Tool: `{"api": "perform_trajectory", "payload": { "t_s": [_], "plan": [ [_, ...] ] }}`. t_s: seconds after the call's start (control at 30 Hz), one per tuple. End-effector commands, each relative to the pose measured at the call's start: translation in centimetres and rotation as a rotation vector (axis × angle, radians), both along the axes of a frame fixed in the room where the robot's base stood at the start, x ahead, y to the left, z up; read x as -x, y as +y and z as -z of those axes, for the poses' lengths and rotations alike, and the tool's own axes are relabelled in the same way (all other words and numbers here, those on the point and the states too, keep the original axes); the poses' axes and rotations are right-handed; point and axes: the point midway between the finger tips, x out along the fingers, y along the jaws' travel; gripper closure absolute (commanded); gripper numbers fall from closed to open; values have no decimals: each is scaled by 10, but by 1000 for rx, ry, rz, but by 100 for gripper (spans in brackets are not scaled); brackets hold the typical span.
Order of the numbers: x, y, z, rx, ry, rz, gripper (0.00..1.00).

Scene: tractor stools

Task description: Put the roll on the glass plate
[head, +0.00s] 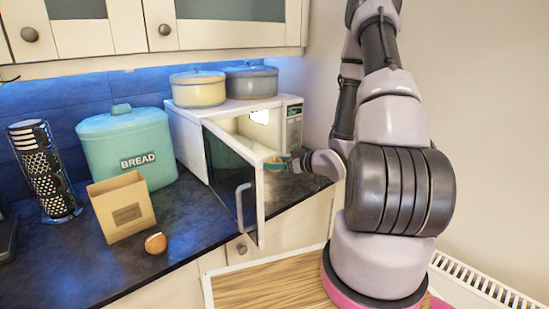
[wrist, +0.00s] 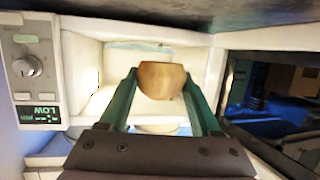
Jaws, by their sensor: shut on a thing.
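My gripper (wrist: 162,90) is shut on a brown, rounded roll (wrist: 162,80), held between the two green fingertips. In the head view my gripper (head: 289,163) is at the open front of the white microwave (head: 187,135), and the roll there is small and partly hidden. The wrist view looks into the lit cavity, upside down. A faint pale curve, perhaps the edge of the glass plate (wrist: 150,45), shows on the cavity floor beyond the roll. Most of the plate is hidden or too clear to tell. The roll looks apart from it.
The microwave door (head: 246,190) stands open at the cavity's left. Two pots, cream (head: 197,89) and grey (head: 252,82), stand on top. A teal bread bin (head: 127,145), a cardboard box (head: 122,207) and a small brown round item (head: 156,243) stand on the dark counter (head: 185,222).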

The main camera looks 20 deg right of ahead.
Motion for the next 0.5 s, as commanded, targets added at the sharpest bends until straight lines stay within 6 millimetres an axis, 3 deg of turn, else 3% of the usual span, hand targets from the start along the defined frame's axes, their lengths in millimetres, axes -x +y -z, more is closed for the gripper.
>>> {"api": "perform_trajectory", "payload": {
  "t_s": [0.17,0.5],
  "plan": [
    [-5,3,1,1,0,-15,100],
    [-41,19,0,1,0,-14,100]
  ]
}}
